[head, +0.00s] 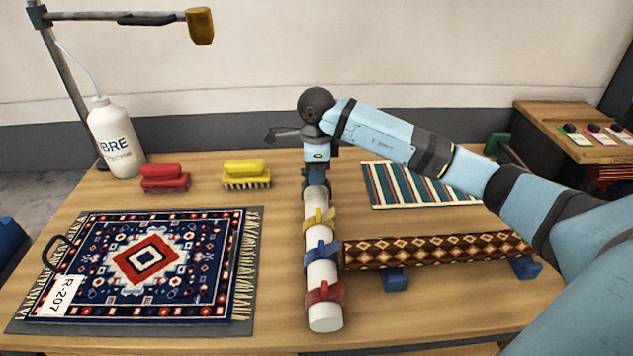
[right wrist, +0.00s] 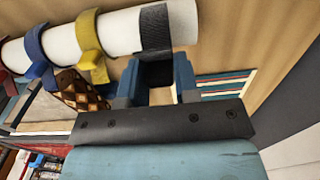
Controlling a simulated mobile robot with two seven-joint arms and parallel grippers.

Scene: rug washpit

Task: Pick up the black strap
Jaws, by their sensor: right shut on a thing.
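A white tube (head: 322,270) lies on the table, pointing away from me, with a yellow strap (head: 319,219), a blue strap (head: 322,250) and a red strap (head: 325,292) around it. The black strap (right wrist: 155,30) is around the tube beyond the yellow strap, as the right wrist view shows. My right gripper (right wrist: 157,72) points down at the tube's far end. Its two blue fingers are shut on the black strap's dark tab. In the head view the gripper (head: 316,184) mostly hides this strap. My left gripper is not in view.
A patterned brown roll (head: 440,249) on blue blocks lies close right of the tube. A striped rug (head: 415,186) is behind it. A blue-red rug (head: 150,262) lies left, with a red brush (head: 165,178) and yellow brush (head: 246,174) behind. A white bottle (head: 116,140) stands far left.

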